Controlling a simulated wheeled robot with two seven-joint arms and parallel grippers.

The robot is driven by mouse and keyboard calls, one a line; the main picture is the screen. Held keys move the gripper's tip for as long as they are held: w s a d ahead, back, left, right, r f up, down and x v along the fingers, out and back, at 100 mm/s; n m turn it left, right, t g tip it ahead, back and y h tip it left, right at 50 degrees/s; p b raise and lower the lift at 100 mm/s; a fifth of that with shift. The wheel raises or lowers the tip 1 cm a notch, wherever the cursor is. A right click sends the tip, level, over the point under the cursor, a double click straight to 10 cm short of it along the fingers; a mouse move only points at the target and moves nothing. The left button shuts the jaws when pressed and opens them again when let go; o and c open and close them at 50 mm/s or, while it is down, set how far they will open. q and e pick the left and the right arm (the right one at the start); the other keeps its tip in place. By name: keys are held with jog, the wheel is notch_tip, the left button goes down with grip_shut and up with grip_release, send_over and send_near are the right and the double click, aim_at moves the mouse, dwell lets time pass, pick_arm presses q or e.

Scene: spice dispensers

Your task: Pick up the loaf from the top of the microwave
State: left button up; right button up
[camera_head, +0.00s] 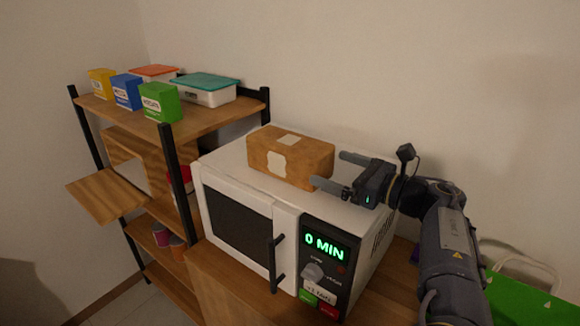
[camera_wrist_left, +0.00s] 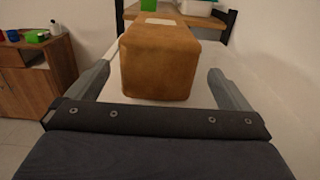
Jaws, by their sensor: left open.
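The loaf (camera_head: 300,161) is a brown block with pale labels, lying on the white top of the microwave (camera_head: 232,170). My left gripper (camera_head: 329,169) is open above the microwave top, at the right end of the loaf. In the left wrist view the loaf (camera_wrist_left: 158,62) fills the space ahead between the two spread fingers of the left gripper (camera_wrist_left: 160,78). A gap shows on each side of the loaf there. I cannot tell how far the fingers overlap its end. My right gripper is not in view.
A wooden shelf (camera_head: 150,120) left of the microwave holds yellow, blue and green boxes and lidded containers. The wall is close behind the microwave. A green object (camera_head: 530,300) lies at the lower right. A wooden cabinet (camera_wrist_left: 35,75) shows in the left wrist view.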

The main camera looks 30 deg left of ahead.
aim_at(289, 156)
pick_arm(q)
jog(key=a, duration=0.7)
jog(key=shift+w+a+r+p, duration=0.1)
jog(key=shift+w+a+p, duration=0.1)
jog(key=shift+a+p, duration=0.2)
jog(key=c, duration=1)
jog(key=shift+r, duration=0.1)
jog(key=shift+c, duration=0.2)
